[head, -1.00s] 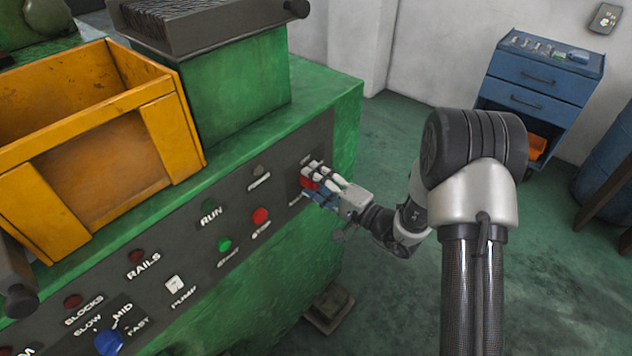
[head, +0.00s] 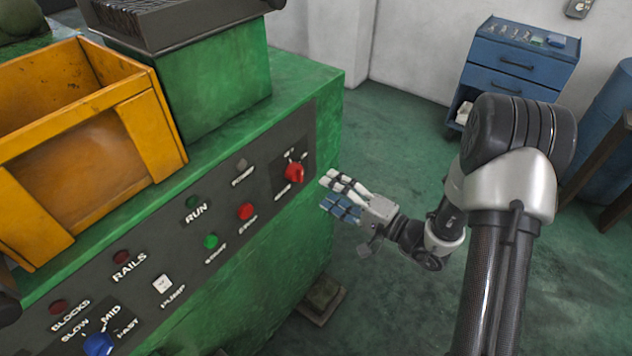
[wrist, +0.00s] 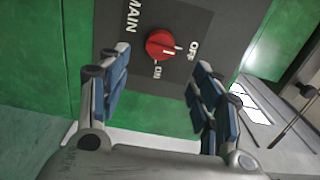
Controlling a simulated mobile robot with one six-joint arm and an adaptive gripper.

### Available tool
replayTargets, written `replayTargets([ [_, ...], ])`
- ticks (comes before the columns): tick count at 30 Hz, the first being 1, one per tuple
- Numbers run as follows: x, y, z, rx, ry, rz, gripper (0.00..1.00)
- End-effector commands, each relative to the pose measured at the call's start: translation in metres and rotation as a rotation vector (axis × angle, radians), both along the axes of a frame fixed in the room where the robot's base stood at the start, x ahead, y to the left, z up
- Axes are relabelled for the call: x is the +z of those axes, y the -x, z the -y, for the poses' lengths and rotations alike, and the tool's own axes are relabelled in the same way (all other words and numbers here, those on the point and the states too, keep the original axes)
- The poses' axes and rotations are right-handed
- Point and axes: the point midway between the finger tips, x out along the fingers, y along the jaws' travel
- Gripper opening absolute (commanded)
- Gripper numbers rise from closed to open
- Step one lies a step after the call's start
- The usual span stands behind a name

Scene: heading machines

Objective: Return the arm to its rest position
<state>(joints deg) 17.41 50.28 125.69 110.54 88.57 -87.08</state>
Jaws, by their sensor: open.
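My gripper (head: 340,196) is open and empty, in free air just right of the control panel (head: 140,235) in the head view. Its fingers point left toward the panel and are apart from it. The red MAIN knob (head: 294,173) is at the panel's right end, a short gap from the fingertips. In the wrist view, the red knob (wrist: 162,45) shows ahead between the two spread fingers (wrist: 158,88), with OFF and ON labels beside it. My arm reaches in from the lower right of the head view.
The green machine (head: 300,90) fills the left, with a yellow bin (head: 90,165) on it. The panel also carries a red stop button (head: 245,211), a green start button (head: 211,241) and a blue speed knob (head: 98,344). A blue drawer cabinet (head: 515,75) stands behind. Green floor lies between.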

Motion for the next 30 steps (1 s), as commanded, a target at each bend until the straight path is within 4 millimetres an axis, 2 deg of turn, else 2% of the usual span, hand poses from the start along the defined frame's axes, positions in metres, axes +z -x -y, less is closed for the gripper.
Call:
replayTargets([
  [1, 0.0, 0.004, 0.007, -0.003, 0.0, 0.0, 0.59],
  [6, 0.0, 0.012, 0.016, -0.001, 0.0, 0.0, 0.59],
  [23, 0.002, 0.014, 0.015, 0.007, 0.001, 0.001, 0.59],
  [26, 0.015, 0.021, 0.005, 0.061, 0.007, -0.005, 0.59],
  [29, 0.041, 0.042, -0.018, 0.185, 0.032, -0.026, 0.59],
  [30, 0.053, 0.055, -0.028, 0.249, 0.053, -0.042, 0.59],
])
